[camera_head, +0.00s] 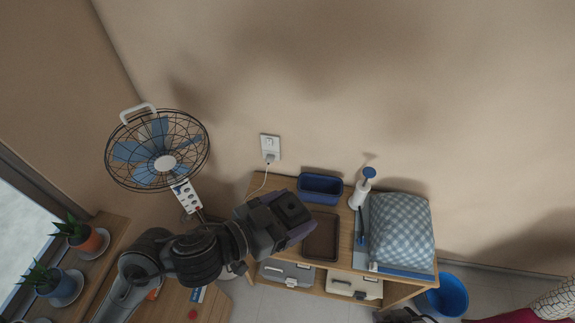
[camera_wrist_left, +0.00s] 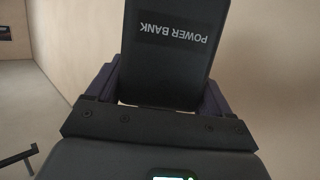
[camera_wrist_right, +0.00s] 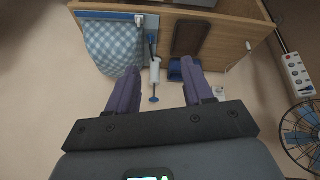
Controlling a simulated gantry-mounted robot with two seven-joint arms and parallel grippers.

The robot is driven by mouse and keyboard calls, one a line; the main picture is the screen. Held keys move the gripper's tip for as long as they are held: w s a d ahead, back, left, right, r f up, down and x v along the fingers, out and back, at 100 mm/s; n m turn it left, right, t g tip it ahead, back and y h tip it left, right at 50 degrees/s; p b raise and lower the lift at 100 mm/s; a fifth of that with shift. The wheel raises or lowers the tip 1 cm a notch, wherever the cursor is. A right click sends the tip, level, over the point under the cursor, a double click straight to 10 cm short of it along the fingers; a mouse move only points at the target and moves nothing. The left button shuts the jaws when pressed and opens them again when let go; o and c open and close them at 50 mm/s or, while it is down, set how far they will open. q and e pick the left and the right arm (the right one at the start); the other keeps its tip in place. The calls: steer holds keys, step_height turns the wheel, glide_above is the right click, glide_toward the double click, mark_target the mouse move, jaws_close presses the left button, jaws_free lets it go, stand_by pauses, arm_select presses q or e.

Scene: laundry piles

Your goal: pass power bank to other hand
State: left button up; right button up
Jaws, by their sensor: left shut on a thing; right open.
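The black power bank (camera_wrist_left: 172,45), labelled POWER BANK, is held between the purple fingers of my left gripper (camera_wrist_left: 158,88) in the left wrist view. In the head view my left gripper (camera_head: 299,234) is above the left part of the wooden table; I cannot make out the power bank there. My right gripper (camera_wrist_right: 160,78) shows in the right wrist view with its two purple fingers apart and nothing between them. The right fingers are not clearly visible in the head view.
A fan (camera_head: 157,150) and power strip (camera_head: 186,197) are left. A blue bucket (camera_head: 448,297) stands right.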

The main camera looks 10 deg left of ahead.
arm_select(q)
steer(key=shift+r, duration=0.1)
arm_select(e)
steer(key=w+a+r+n+t+y, duration=0.1)
steer(key=w+a+r+n+t, duration=0.2)
steer(key=w+r, duration=0.3)
steer(key=w+a+r+n+t+y, duration=0.15)
steer(key=w+a+r, duration=0.25)
steer(key=w, duration=0.5)
steer(key=w+a+r+n+t+y, duration=0.2)
steer(key=w+a+r+n+y, duration=0.15)
steer(key=a+r, duration=0.3)
steer(key=w+a+r+n+t+y, duration=0.1)
steer(key=w+a+r+n+y, duration=0.1)
steer(key=a+r+n, duration=0.4)
steer(key=s+a+r+n+g+y, duration=0.25)
steer(key=a+r+n, duration=0.25)
steer(key=a, duration=0.3)
steer(key=s+a+r+n+g+y, duration=0.2)
steer(key=a+r+n+y, duration=0.2)
steer(key=a+r+n, duration=0.3)
steer(key=s+a+n+g+y, duration=0.1)
steer(key=s+a+n+g, duration=0.55)
steer(key=a, duration=0.25)
step_height(320, 180, up, 3)
steer(key=n+g+h, duration=0.2)
steer(key=n+h, duration=0.8)
steer(key=h, duration=0.6)
glide_above(289, 208)
step_height(289, 208, down, 12)
